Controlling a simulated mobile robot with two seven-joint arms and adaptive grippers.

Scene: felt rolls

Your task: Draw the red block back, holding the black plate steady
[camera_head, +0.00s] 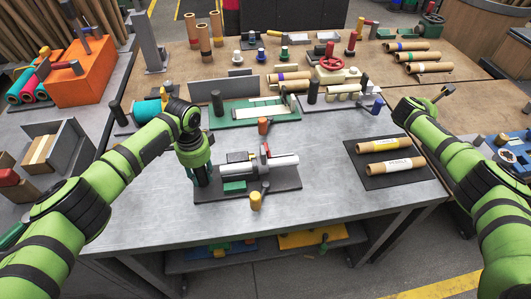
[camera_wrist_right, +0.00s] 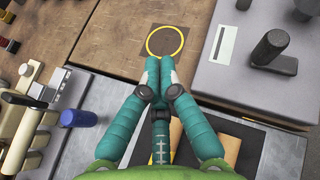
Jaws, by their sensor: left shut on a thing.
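The black plate (camera_head: 284,183) lies on the grey bench and carries a fixture with a white roll (camera_head: 281,164). A small red piece (camera_head: 267,149), likely the red block, stands at the fixture's back. My left gripper (camera_head: 203,180) points down at the plate's left edge and is shut on it; the fingers hide the exact contact. My right gripper (camera_wrist_right: 160,65) is away from the plate, over the bench's right side. Its teal fingertips meet with nothing seen between them.
A dark mat (camera_head: 401,181) with two cardboard rolls lies on the right. A green-based fixture (camera_head: 222,121) stands behind the plate. The bench front is clear.

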